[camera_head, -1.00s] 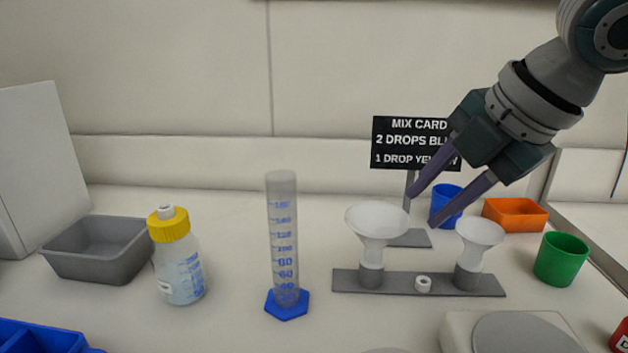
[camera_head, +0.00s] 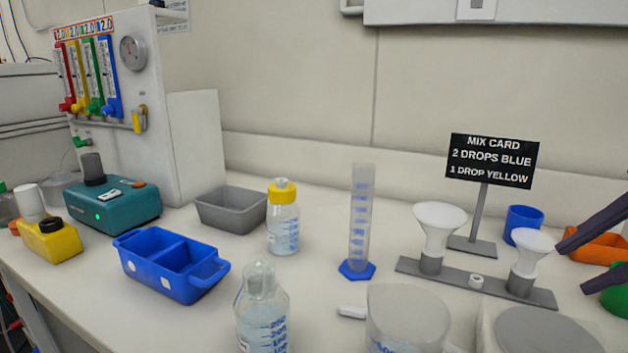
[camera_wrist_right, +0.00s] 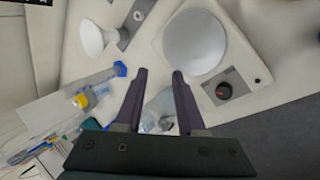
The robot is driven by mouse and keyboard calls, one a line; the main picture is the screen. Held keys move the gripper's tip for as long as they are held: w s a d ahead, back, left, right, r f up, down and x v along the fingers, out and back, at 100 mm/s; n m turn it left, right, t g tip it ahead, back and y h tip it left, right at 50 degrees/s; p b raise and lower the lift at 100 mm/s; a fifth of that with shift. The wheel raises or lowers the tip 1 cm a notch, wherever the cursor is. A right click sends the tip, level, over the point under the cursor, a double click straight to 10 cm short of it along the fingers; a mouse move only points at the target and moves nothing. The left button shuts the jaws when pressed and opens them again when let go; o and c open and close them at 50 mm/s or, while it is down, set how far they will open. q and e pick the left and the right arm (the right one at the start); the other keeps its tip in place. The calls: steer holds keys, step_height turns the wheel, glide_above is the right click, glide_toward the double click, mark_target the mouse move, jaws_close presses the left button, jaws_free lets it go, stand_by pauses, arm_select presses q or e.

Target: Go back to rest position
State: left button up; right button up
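My right gripper (camera_head: 574,264) shows at the right edge of the head view, its two dark fingers apart and empty, in front of the orange tray (camera_head: 598,246) and the green cup (camera_head: 615,300). In the right wrist view the right gripper (camera_wrist_right: 160,75) is open, with nothing between the fingertips. It hangs above the bench, near the round plate of a white device (camera_wrist_right: 194,42). My left gripper is in neither view.
The funnel stand (camera_head: 440,272), measuring cylinder (camera_head: 360,225), yellow-capped bottle (camera_head: 283,222), clear bottle (camera_head: 262,315) and beaker (camera_head: 405,325) crowd the bench. A blue two-part bin (camera_head: 170,265) and grey tray (camera_head: 232,210) stand left. The mix card (camera_head: 493,160) stands behind.

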steer(key=s+a+f+m+y+p, duration=0.1)
steer(key=s+a+f+m, duration=0.1)
steer(key=a, duration=0.2)
steer(key=s+a+f+m+g+p, duration=0.1)
steer(key=s+a+m, duration=0.1)
steer(key=s+a, duration=0.15)
steer(key=s+a+f+m+y+p, duration=0.1)
steer(key=s+a+f+m, duration=0.1)
steer(key=a, duration=0.3)
steer(key=s+m+g+h+p, duration=0.2)
steer(key=s+m+p, duration=0.1)
steer(key=s+m, duration=0.75)
arm_select(q)
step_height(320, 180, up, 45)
steer(key=p, duration=3.8)
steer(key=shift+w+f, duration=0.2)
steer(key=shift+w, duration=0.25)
arm_select(e)
step_height(320, 180, up, 38)
steer(key=d, duration=0.1)
steer(key=shift+d+m+h, duration=0.2)
steer(key=shift+m+h, duration=0.1)
steer(key=shift+m, duration=0.05)
steer(key=shift+f, duration=0.1)
